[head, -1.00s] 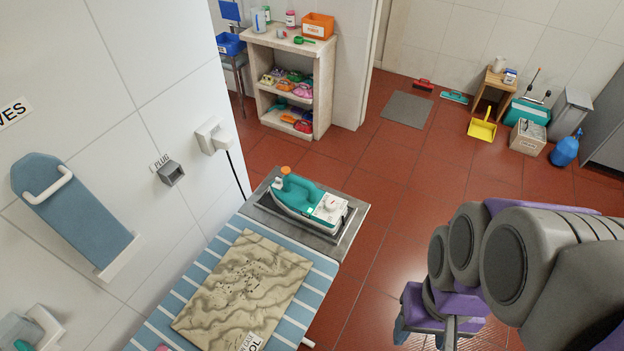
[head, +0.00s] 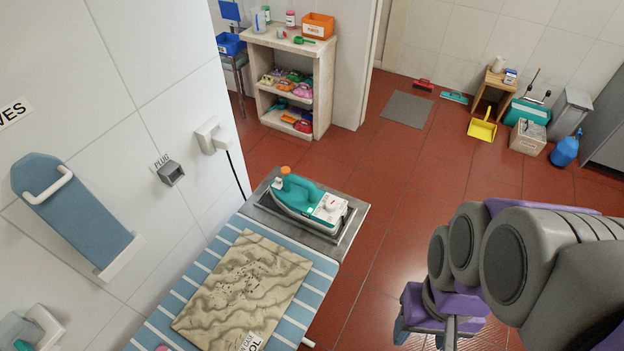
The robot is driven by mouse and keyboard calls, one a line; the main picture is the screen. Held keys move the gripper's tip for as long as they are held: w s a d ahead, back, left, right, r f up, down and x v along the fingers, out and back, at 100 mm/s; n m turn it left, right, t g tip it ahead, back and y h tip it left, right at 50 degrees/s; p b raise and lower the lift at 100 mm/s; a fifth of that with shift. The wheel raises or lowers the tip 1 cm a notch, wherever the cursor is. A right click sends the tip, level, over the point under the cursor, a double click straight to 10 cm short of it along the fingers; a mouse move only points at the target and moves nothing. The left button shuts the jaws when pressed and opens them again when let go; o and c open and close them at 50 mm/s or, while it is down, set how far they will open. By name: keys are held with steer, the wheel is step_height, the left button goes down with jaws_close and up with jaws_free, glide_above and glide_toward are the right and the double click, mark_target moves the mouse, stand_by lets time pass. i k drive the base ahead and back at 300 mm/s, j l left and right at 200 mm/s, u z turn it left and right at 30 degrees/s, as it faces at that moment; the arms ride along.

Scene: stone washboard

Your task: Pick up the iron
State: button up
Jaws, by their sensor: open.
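The iron (head: 309,201) has a teal body, a white rear part and an orange knob. It rests on a grey metal plate (head: 346,238) at the far end of the striped ironing board (head: 312,301). My arm, grey and purple, is folded at the lower right, apart from the iron with a gap of floor between. The arm runs out of the bottom edge, and I cannot make out my gripper's fingers. Nothing visible touches the iron.
A tiled wall with a plug socket (head: 171,173) and a hung blue sleeve board (head: 70,208) stands left. A shelf (head: 257,122) stands behind.

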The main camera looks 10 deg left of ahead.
mark_target(299, 198)
steer(key=u, duration=2.7)
steer(key=z, duration=0.45)
steer(key=l+z, duration=0.1)
steer(key=z, duration=0.85)
steer(key=l+z, duration=0.1)
steer(key=z, duration=0.35)
steer(key=l+u, duration=0.2)
steer(key=u, duration=0.2)
steer(key=i+l+u, duration=0.1)
steer(key=l+u, duration=0.15)
steer(key=u, duration=0.15)
